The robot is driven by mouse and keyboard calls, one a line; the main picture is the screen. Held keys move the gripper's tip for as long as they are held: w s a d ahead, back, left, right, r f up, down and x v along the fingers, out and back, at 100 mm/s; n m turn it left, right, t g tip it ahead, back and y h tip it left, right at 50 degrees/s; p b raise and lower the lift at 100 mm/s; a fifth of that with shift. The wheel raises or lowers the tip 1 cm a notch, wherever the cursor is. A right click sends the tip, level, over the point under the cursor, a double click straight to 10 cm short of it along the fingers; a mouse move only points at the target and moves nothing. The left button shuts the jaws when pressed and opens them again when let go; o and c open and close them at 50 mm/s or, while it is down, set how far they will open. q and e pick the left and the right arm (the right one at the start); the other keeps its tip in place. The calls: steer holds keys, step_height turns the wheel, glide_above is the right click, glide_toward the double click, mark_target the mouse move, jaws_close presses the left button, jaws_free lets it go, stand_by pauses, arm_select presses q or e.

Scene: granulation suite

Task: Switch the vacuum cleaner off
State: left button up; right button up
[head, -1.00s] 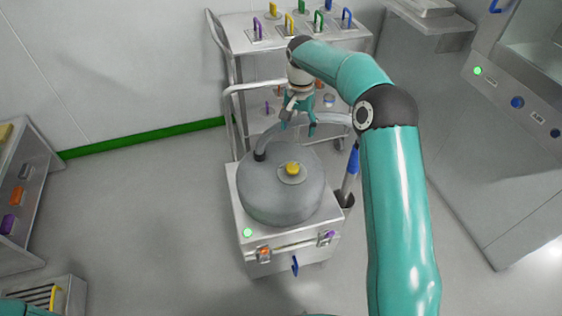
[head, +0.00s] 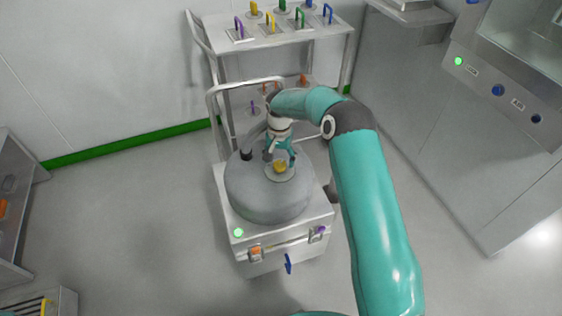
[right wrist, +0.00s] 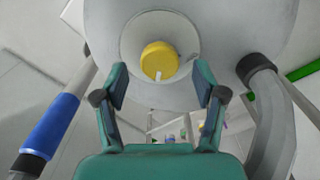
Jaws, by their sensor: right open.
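The vacuum cleaner (head: 262,198) is a grey drum on a pale square base, with a green lamp (head: 238,232) lit on its top front left corner. A yellow knob (head: 280,167) sits on a round plate on the drum's top. My right gripper (head: 279,160) is over the drum, close to the knob. In the right wrist view the yellow knob (right wrist: 159,60) with a white mark lies ahead, between and just beyond the open fingertips (right wrist: 160,82). The fingers appear apart from it. My left gripper is not in view.
A hose (right wrist: 268,120) rises beside the drum, and a blue-gripped wand (right wrist: 50,125) is on the other side. A trolley (head: 270,42) with several coloured handles stands behind. A cabinet (head: 510,110) stands at right. Floor at left is clear.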

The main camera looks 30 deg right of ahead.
steer(key=shift+f, duration=1)
